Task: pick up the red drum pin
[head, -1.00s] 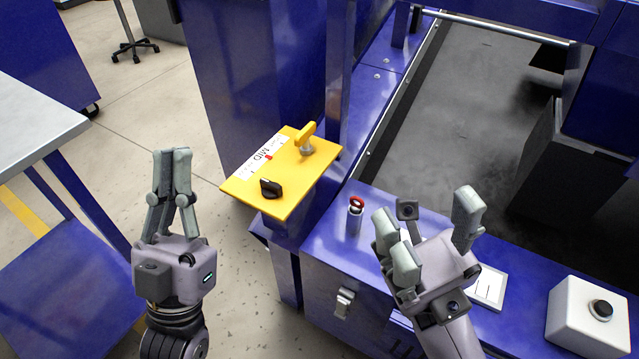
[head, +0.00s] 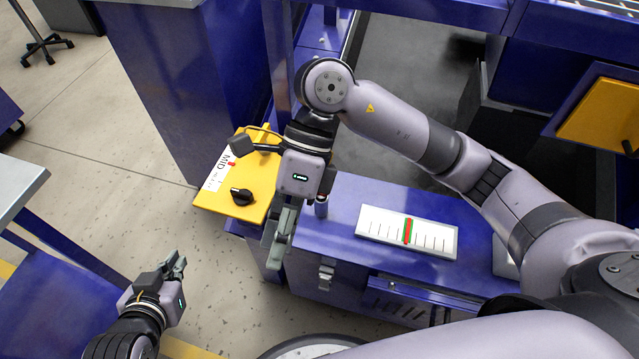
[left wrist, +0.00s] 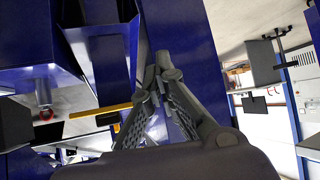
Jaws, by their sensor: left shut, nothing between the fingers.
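The red drum pin (head: 321,207) stands on the blue housing beside the yellow panel. In the left wrist view a grey pin with a red ring (left wrist: 45,114) shows at the left, apart from the fingers. My right gripper (head: 276,250) points down just left of the pin, in front of the yellow panel; its finger gap is not clear. My left gripper (head: 178,264) is shut and empty, low at the left; its fingertips meet in the left wrist view (left wrist: 163,72).
The yellow panel (head: 217,200) carries a black knob (head: 241,196). A white scale plate (head: 440,245) with a red and green mark lies on the blue housing (head: 350,195). A grey-topped table (head: 18,188) stands at the left. Open floor lies between table and housing.

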